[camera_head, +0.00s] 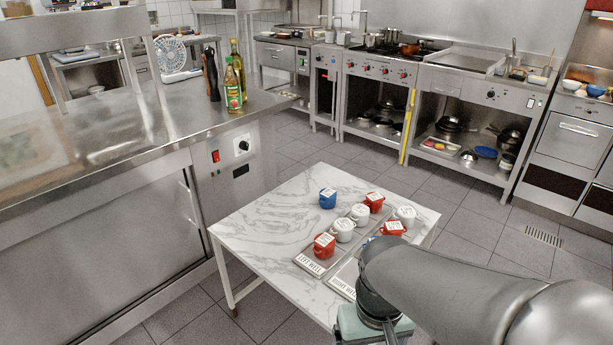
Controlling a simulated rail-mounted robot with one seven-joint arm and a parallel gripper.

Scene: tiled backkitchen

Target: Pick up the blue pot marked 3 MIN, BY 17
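A blue pot (328,199) with a white label on top stands alone on the white marble table, at its back. Several white and red pots stand in rows on grey trays to its right and front. A bit of another blue thing (374,239) shows behind my arm, mostly hidden. The labels on top are too small to read, so I cannot tell which blue one is marked 3 MIN, BY 17. My gripper (372,328) shows only its upper body at the bottom edge, in front of the table and right of it. Its fingers are out of frame.
A tray marked LEFT WELL (310,265) and one marked RIGHT WELL (342,288) lie on the table (262,230). Red pots (324,246) and white pots (343,230) stand close together. The table's left part is clear. A steel counter (110,130) stands left.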

